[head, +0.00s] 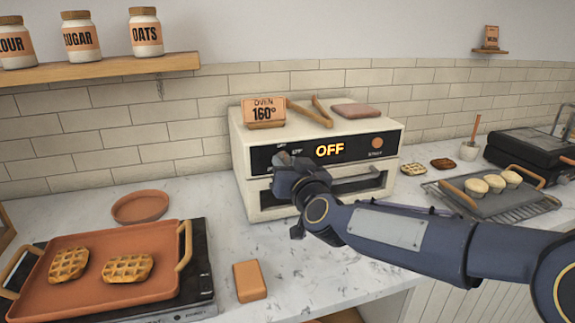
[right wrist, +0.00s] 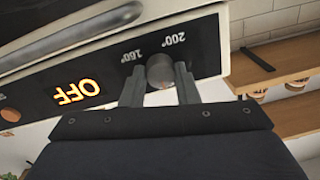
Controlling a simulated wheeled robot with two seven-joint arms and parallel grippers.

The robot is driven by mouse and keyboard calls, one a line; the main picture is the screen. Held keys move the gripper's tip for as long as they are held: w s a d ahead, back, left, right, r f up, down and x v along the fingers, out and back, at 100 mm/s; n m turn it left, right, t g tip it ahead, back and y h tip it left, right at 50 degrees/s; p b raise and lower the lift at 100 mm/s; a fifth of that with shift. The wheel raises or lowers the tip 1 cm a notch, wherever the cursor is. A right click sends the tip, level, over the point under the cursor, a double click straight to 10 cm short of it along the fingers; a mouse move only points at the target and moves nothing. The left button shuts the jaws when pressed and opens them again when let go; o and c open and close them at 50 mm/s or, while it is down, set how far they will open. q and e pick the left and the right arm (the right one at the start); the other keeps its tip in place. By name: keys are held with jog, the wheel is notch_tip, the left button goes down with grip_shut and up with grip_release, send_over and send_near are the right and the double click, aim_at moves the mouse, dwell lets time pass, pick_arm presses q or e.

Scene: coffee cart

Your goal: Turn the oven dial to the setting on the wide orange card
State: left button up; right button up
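The wide orange card (head: 264,111) stands on top of the oven and reads "OVEN 160°". The cream oven (head: 235,150) has a black front panel whose display (head: 330,150) glows "OFF". The oven dial (right wrist: 160,70) is a grey round knob, seen in the right wrist view with printed marks "160°" and "200°" beside it. My right gripper (right wrist: 158,88) has one finger on each side of the dial, closed against it. In the head view my right gripper (head: 285,160) hides most of the dial. My left gripper is not in view.
Wooden tongs (head: 312,111) and a pinkish block (head: 356,110) lie on the oven. An orange tray (head: 60,298) with two waffles is at the left, near an orange block (head: 249,281). A rack with a tray (head: 500,203) of pastries is at the right. Marble counter (head: 330,265) lies bare below the oven.

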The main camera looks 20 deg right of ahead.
jog(key=c, duration=0.4)
jog(key=m+b, duration=0.2)
jog(key=m, duration=0.2)
jog(key=shift+f+b, duration=0.15)
jog(key=shift+b, duration=0.15)
jog(key=shift+a+m+h+b, duration=0.1)
jog(key=shift+m+h+b, duration=0.2)
jog(key=shift+m+b, duration=3.9)
jog(key=shift+m+h+b, duration=0.3)
jog(key=shift+m+b, duration=0.15)
jog(key=shift+m, duration=7.75)
